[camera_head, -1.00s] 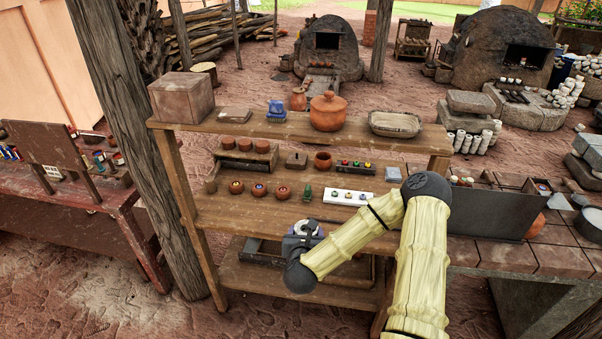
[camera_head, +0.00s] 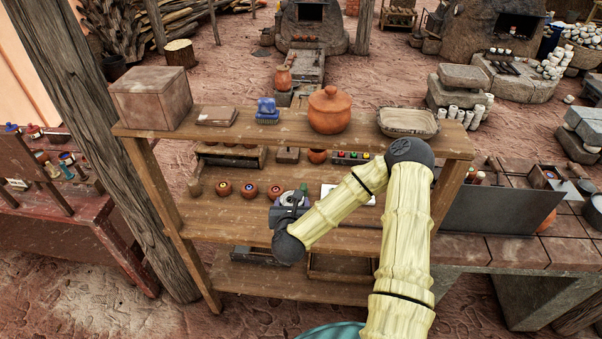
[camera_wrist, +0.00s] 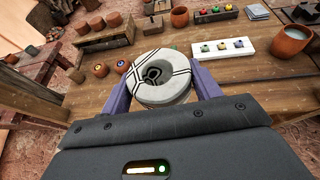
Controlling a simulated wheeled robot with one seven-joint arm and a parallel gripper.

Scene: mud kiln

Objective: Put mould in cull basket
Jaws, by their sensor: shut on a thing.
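The mould (camera_wrist: 160,78) is a round, pale grey-white piece with black lines and a dark hollow in its top. My gripper (camera_wrist: 161,84) is shut on it, with one purple finger on each side. In the head view my gripper (camera_head: 290,203) is in front of the middle shelf, and the mould is mostly hidden behind it. A shallow, pale oval vessel (camera_head: 408,133) sits at the right end of the top shelf. I cannot tell whether it is the cull basket.
Small clay pots (camera_wrist: 100,70) and a white paint strip (camera_wrist: 222,47) stand near the mould. A rough post (camera_head: 110,150) is at left.

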